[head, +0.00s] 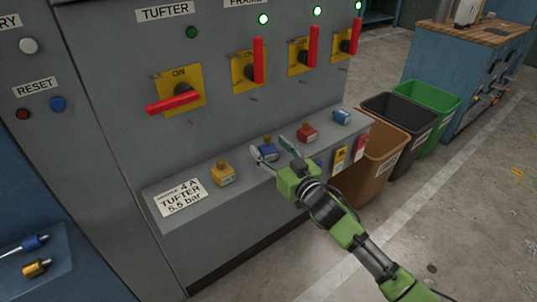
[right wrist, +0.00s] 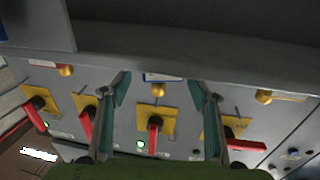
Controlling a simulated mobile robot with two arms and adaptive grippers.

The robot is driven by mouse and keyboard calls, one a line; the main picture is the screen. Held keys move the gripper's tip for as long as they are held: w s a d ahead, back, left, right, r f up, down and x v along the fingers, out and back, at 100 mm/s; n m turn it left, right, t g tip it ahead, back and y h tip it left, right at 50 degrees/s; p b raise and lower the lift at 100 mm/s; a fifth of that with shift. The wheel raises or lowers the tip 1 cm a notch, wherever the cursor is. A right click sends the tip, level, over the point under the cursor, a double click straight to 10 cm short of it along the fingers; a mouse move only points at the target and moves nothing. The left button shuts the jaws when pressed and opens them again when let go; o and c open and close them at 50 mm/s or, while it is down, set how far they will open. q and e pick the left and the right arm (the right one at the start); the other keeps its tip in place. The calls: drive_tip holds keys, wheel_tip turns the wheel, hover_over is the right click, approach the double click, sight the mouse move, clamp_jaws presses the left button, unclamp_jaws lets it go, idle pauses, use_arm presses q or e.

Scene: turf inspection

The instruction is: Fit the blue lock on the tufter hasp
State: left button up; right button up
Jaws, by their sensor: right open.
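The tufter switch (head: 180,92) has a yellow plate and a red handle lying level under the TUFTER sign. Its hasp is too small to make out. The blue lock (head: 268,150) stands on the grey ledge below the switches. My right gripper (head: 274,153) is open at the blue lock, its fingertips close around or beside it; I cannot tell whether they touch it. In the right wrist view, the fingers (right wrist: 165,95) are apart, and the switch panel appears upside down. The tufter's red handle (right wrist: 240,148) shows there at the right. My left gripper is not in view.
A yellow lock (head: 223,175) and a red lock (head: 306,134) stand along the ledge (head: 240,200), with a blue item (head: 341,117) at its right end. Tags hang on its front. Brown (head: 370,165), black and green bins stand right. Other switches (head: 250,70) have upright handles.

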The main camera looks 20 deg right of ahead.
drive_tip(key=shift+x, duration=1.25)
drive_tip(key=c, duration=1.5)
drive_tip(key=shift+r, duration=0.15)
